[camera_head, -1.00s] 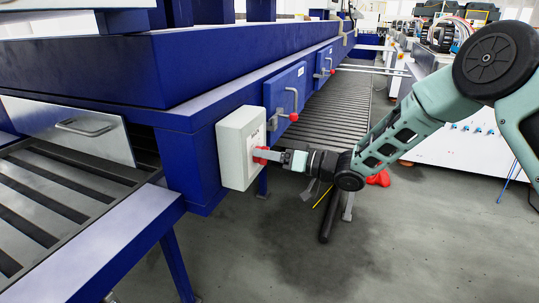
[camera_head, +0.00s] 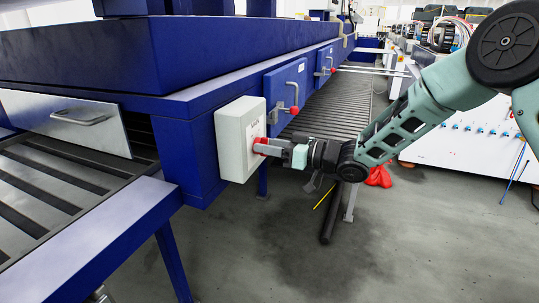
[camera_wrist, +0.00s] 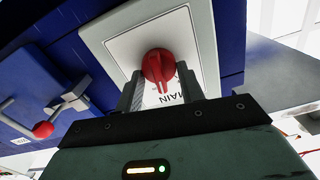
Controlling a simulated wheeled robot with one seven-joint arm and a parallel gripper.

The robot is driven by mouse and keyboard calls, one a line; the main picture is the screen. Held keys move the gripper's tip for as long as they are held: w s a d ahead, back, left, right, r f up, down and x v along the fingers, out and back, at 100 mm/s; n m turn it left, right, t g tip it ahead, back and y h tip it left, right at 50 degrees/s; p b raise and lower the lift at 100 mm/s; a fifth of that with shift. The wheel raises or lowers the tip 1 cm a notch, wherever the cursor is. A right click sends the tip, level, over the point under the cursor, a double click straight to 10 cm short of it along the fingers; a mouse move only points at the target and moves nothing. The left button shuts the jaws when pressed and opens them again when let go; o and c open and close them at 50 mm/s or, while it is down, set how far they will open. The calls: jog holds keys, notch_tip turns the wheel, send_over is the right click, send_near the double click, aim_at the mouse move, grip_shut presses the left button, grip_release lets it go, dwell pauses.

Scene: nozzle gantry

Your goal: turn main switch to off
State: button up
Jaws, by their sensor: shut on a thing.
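The main switch is a red rotary knob (camera_wrist: 158,67) on a light grey box (camera_head: 230,143) fixed to the blue machine's end. In the wrist view its white plate (camera_wrist: 183,40) carries the letters "MAIN". My gripper (camera_head: 262,147) is at the box face, its fingers shut on the red knob. In the wrist view my gripper (camera_wrist: 160,93) has a dark finger on each side of the knob. The knob's ridge points down toward my palm, slightly tilted. In the head view the fingers hide most of the knob.
Blue doors (camera_head: 287,92) with red-ended handles line the machine beyond the box; one handle (camera_wrist: 43,129) shows at left in the wrist view. A roller conveyor (camera_head: 325,112) runs behind. A slatted table (camera_head: 70,200) stands at left. The grey floor (camera_head: 400,250) is open at right.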

jog(key=n+b, duration=0.1)
jog(key=b, duration=0.1)
jog(key=n+b, duration=0.1)
jog(key=n, duration=0.1)
jog(key=shift+s+f+n+b, duration=0.1)
jog(key=shift+f+n+b, duration=0.2)
jog(key=shift+b, duration=0.05)
jog(key=n+b, duration=0.3)
jog(key=shift+r+n+b, duration=0.1)
jog(key=shift+n+b, duration=0.25)
jog(key=shift+n, duration=0.05)
jog(key=shift+c, duration=0.2)
jog(key=shift+o, duration=0.2)
jog(key=shift+s+r, duration=0.1)
jog(key=o, duration=1)
jog(key=shift+c, duration=0.2)
jog(key=shift+d, duration=0.1)
jog(key=v, duration=1.7)
jog(key=shift+d+r, duration=0.1)
